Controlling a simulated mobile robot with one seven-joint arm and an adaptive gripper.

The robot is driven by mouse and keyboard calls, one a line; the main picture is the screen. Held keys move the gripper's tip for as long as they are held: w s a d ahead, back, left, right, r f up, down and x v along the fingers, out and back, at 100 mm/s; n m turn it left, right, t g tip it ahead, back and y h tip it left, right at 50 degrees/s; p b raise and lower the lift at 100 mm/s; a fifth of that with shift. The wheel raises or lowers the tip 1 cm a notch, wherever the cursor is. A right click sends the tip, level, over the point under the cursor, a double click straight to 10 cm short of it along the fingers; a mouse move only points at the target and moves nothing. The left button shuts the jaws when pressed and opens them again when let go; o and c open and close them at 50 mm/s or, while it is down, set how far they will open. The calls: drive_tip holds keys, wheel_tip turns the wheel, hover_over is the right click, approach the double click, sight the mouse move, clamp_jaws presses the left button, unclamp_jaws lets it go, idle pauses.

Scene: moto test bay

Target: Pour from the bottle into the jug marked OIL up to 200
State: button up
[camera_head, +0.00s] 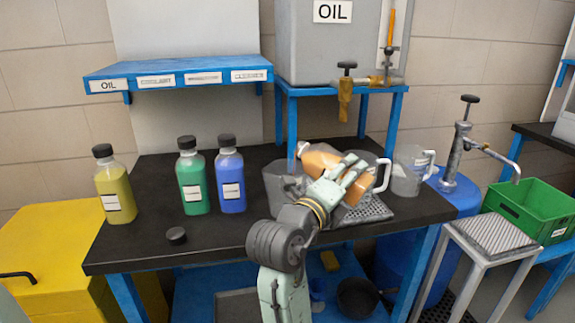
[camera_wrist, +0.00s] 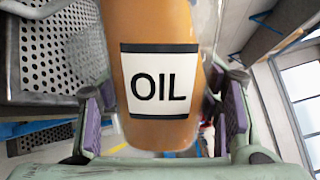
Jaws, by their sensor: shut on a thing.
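My gripper (camera_head: 345,178) is shut on an amber bottle (camera_head: 320,160), held tilted almost on its side above the bench. Its open neck points up and left. In the wrist view, the bottle's label (camera_wrist: 158,88) reads OIL, between the two purple finger pads. A grey see-through jug (camera_head: 283,188) stands below and left of the bottle's neck. Two more clear jugs, one (camera_head: 383,174) partly behind the bottle and one (camera_head: 408,172) further right, stand beside it. No jug's marking or fill level is readable, and no liquid stream shows.
Bottles of yellow (camera_head: 116,190), green (camera_head: 193,180) and blue (camera_head: 231,182) stand on the dark bench (camera_head: 150,240). A black cap (camera_head: 176,235) lies in front. A grey OIL tank (camera_head: 320,55) with a tap (camera_head: 345,90) stands behind. A drip grate (camera_head: 370,212) lies right of my gripper.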

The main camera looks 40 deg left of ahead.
drive_tip(key=shift+d+r+n+p, duration=0.1)
drive_tip(key=shift+r+n+p, duration=0.2)
drive_tip(key=shift+r+p, duration=0.15)
drive_tip(key=shift+a+r+n+p, duration=0.55)
drive_tip(key=shift+r+n+p, duration=0.25)
drive_tip(key=shift+r+p, duration=0.05)
idle(2.5)
drive_tip(key=shift+r+n, duration=0.1)
drive_tip(key=shift+n, duration=0.5)
idle(3.2)
